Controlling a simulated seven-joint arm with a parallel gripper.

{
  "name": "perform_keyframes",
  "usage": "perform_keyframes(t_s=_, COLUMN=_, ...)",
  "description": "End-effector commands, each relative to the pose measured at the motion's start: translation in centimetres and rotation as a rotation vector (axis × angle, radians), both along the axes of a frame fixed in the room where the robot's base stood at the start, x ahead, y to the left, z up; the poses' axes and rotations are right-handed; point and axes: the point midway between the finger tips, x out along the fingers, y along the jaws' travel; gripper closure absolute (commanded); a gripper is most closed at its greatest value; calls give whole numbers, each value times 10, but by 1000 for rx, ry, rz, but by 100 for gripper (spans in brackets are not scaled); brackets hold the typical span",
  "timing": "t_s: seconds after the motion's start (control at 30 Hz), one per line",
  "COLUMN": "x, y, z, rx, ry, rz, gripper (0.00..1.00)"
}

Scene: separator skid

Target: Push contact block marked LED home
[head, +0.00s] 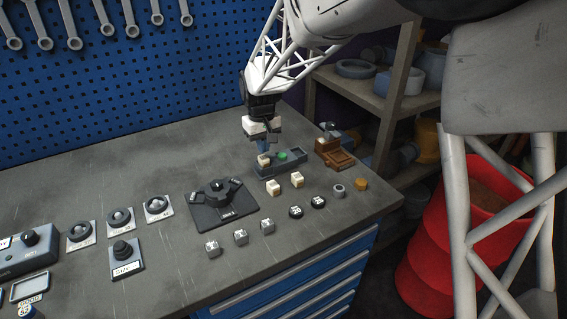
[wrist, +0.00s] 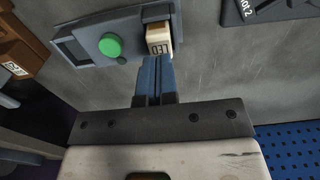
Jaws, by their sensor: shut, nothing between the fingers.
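The cream contact block marked LED (wrist: 158,38) sits at one end of the grey housing (wrist: 84,45), beside a green button (wrist: 110,45). Part of the block stands out of the housing toward my fingers. My gripper (wrist: 155,62) is shut and empty, its blue fingertips right at the block's lettered face; I cannot tell whether they touch. In the head view, my gripper (head: 263,148) points down just behind the block (head: 263,160), and the grey housing (head: 290,165) with its green button (head: 282,155) lies to the right.
Loose cream blocks (head: 273,187) lie in front of the housing. A brown box (head: 334,153) stands to its right. A black selector plate (head: 224,205) is to the left. Several small round and square parts sit near the bench's front edge. A blue pegboard (head: 140,75) rises behind.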

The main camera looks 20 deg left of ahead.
Motion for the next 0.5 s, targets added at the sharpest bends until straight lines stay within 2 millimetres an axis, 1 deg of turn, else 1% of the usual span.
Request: perform_keyframes(t_s=0.5, x=0, y=0, z=-7, rx=0, ry=0, rz=0, gripper=100)
